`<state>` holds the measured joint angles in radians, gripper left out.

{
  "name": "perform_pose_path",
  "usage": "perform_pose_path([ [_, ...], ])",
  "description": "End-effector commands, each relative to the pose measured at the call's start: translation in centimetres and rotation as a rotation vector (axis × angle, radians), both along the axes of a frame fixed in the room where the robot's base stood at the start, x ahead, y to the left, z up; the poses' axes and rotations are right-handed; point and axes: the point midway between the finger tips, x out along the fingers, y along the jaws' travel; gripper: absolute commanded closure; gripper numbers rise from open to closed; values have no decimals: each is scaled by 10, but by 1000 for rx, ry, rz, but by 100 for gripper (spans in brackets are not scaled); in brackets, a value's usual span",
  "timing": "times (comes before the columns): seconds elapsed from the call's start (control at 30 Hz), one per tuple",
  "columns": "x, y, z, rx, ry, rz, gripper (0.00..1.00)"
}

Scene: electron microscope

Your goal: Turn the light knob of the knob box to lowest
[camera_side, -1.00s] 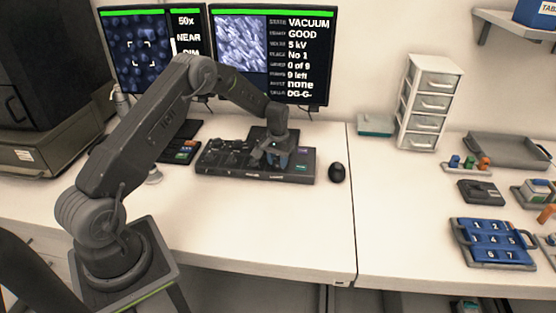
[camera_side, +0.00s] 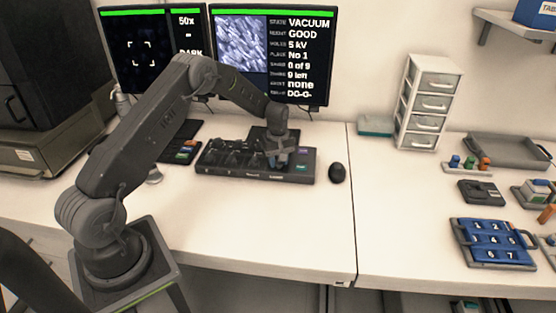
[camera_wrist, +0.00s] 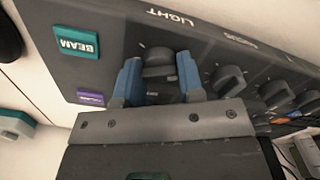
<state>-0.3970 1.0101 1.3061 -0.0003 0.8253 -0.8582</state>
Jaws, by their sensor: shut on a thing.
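The knob box (camera_side: 222,168) is a long dark panel on the desk in front of the monitors. In the wrist view its light knob (camera_wrist: 158,57) is dark and sits by the label LIGHT. My gripper (camera_side: 279,158) points down over the right part of the box. In the wrist view the blue fingers of my gripper (camera_wrist: 158,75) stand on either side of the light knob, shut on it. The left monitor (camera_side: 150,45) shows a black picture with white corner marks and the word DARK.
On the box, a green BEAM button (camera_wrist: 77,41) and a purple button (camera_wrist: 90,97) lie beside the light knob, and more knobs (camera_wrist: 229,80) stand to its right. A black mouse (camera_side: 337,173) lies right of the box. A drawer unit (camera_side: 428,105) stands further right.

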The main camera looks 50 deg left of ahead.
Motion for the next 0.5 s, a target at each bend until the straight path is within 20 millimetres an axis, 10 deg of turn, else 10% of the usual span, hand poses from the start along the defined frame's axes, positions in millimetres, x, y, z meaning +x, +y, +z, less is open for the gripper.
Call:
perform_pose_path([
  [0.5, 0, 1, 0, 1, 0, 72, 88],
])
